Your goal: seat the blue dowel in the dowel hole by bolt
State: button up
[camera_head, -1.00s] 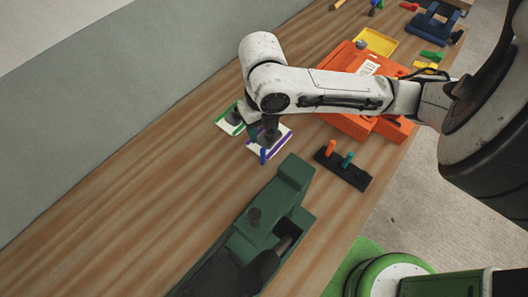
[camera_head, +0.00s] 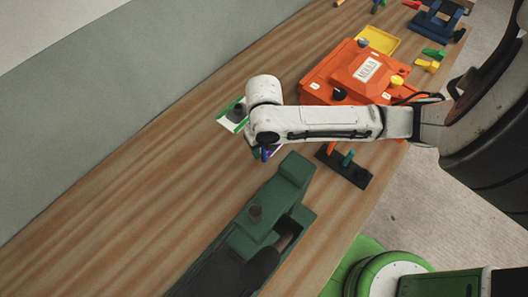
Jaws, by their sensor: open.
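The blue dowel (camera_head: 265,154) shows as a small blue piece just below the bent end of my arm, at the purple-edged white card (camera_head: 279,152). My gripper (camera_head: 256,153) is almost wholly hidden under the arm. Only a dark bit shows close beside the dowel, and I cannot tell whether they touch. The orange mould (camera_head: 318,75) lies up and right of the arm, with a black knob (camera_head: 339,94) and a yellow knob (camera_head: 397,81) on it. I cannot make out the dowel hole or tell which fitting is the bolt.
A black rack (camera_head: 352,176) holds an orange and a teal dowel right of the arm. A green vise (camera_head: 275,205) stands in front. A green-edged card (camera_head: 232,117) lies left. A yellow tray (camera_head: 380,40) and a blue fixture (camera_head: 435,24) are farther back. The left bench is clear.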

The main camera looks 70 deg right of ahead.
jog(key=shift+c, duration=0.3)
grip_shut()
jog(key=shift+r, duration=0.15)
